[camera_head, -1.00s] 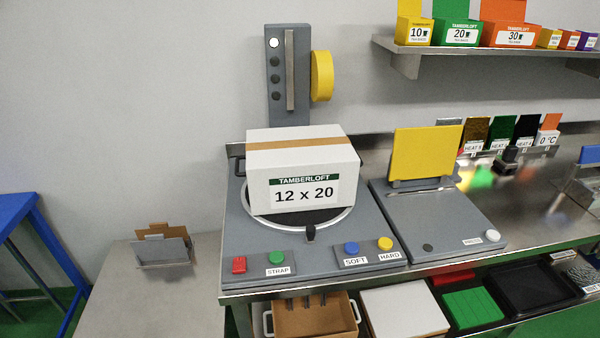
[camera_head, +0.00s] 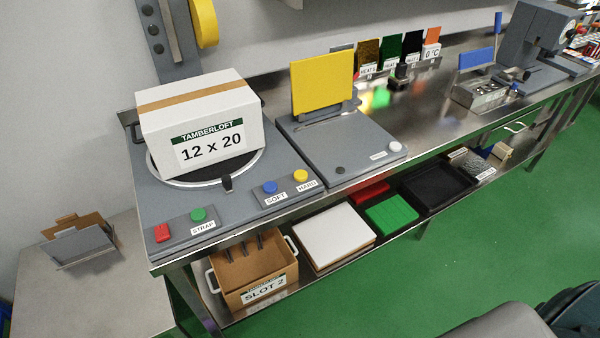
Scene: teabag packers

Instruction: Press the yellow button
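The yellow button (camera_head: 300,176) is a small round cap at the right end of the front panel of the grey strapping machine (camera_head: 285,214), above the label HARD. A blue button (camera_head: 269,187) labelled SOFT sits to its left. A white carton (camera_head: 205,126) marked TAMBERLOFT 12 x 20 stands on the machine's round turntable. Neither of my grippers shows. A dark rounded shape, perhaps part of me, is at the bottom right.
A grey plate device with an upright yellow panel (camera_head: 322,82) stands right of the machine. Below are a SLOT 2 box (camera_head: 282,281), a white board (camera_head: 332,238), a green tray (camera_head: 391,215) and a black tray (camera_head: 437,188). Green floor (camera_head: 450,265) is open in front.

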